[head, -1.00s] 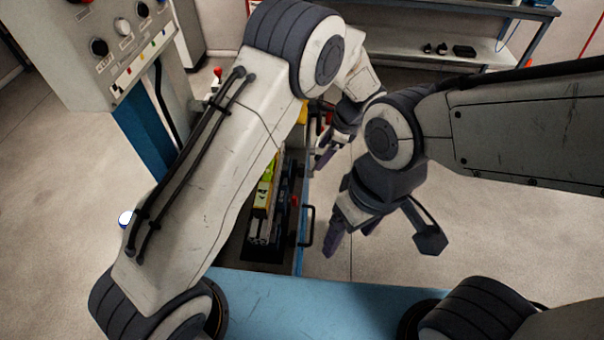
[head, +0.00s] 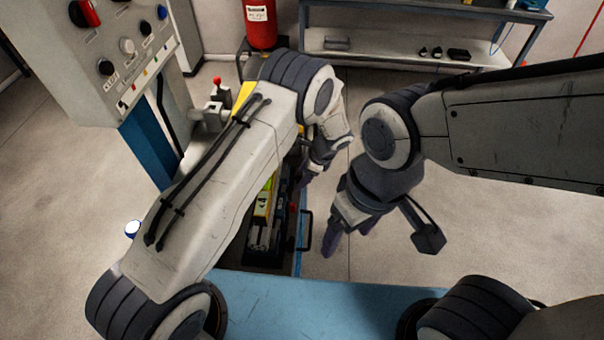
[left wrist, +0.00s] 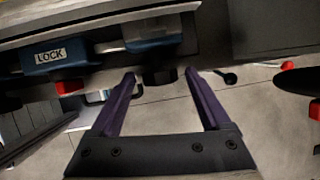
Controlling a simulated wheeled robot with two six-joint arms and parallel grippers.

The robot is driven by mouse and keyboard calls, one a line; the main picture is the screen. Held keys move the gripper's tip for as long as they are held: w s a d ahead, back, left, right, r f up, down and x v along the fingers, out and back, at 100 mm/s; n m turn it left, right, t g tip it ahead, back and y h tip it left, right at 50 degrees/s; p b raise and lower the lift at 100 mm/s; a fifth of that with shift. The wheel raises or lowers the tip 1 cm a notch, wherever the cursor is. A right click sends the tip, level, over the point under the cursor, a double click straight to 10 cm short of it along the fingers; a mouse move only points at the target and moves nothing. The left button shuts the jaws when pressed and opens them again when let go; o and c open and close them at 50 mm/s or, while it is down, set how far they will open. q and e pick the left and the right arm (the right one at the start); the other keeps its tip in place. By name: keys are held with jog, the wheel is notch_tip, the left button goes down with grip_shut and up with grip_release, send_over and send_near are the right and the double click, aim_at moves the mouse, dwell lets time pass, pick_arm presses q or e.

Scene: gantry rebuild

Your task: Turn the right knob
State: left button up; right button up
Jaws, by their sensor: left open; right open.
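The grey control panel (head: 75,60) at the upper left of the head view carries a red knob (head: 85,12), a black knob (head: 105,67), a white knob (head: 127,46), another black knob (head: 146,27) and a blue one (head: 162,12). I cannot tell which is the right knob. My right gripper (head: 348,238) is open, pointing down over the floor.
A blue drawer (head: 302,222) with packed items lies below my left arm. In the left wrist view, a blue latch (left wrist: 60,55) labelled LOCK sits above a red part (left wrist: 68,87). A red extinguisher (head: 261,25) and a shelf bench (head: 400,55) stand behind.

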pick_arm(q)
grip_shut()
jog(key=shift+w+g, duration=0.2)
jog(key=shift+g, duration=0.3)
jog(key=g+b, duration=0.1)
jog(key=b, duration=0.1)
jog(key=g+b, duration=0.1)
jog(key=shift+w+f+m+b, duration=0.2)
jog(key=shift+f+m+b, duration=0.1)
jog(key=shift+f+b, duration=0.1)
jog(key=shift+r+g+b, duration=0.25)
jog(key=shift+g+b, duration=0.15)
jog(key=shift+b, duration=0.1)
jog(key=shift+r, duration=0.2)
grip_release()
jog(key=shift+s, duration=0.1)
